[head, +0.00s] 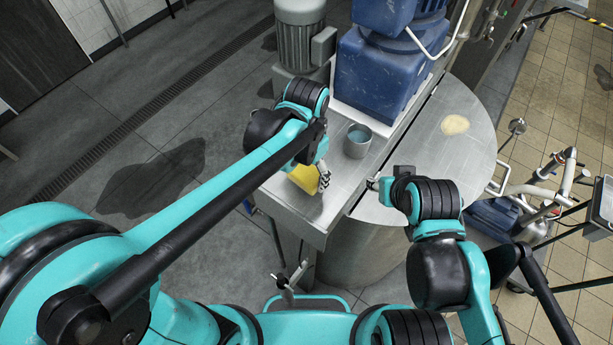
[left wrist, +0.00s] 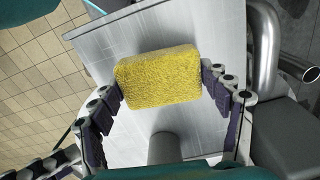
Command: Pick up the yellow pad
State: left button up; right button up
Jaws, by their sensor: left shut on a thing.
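The yellow pad (left wrist: 158,75) is a rough-textured block between the two fingers of my left gripper (left wrist: 160,95) in the left wrist view. The fingers press on its two short ends, and the steel surface shows behind it. In the head view the pad (head: 304,179) is partly hidden by my left gripper (head: 322,180), over the near end of the steel ledge (head: 300,207). I cannot tell whether the pad touches the ledge. My right gripper (head: 374,184) is by the round lid's left edge, apart from the pad; its fingers are too small to read.
A grey cup with bluish contents (head: 357,141) stands on the ledge just beyond the pad. Behind it are a blue motor housing (head: 375,75) and a grey motor (head: 300,40). A pale smear (head: 455,125) marks the round steel lid (head: 440,155). Pipes (head: 545,190) stand at the right.

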pick_arm(q)
jog(key=w+d+r+b, duration=0.1)
jog(key=d+r, duration=0.7)
jog(key=d, duration=0.3)
jog(key=shift+w+d, duration=0.3)
jog(key=o, duration=0.3)
jog(key=shift+c, duration=0.8)
jog(key=shift+f, duration=0.1)
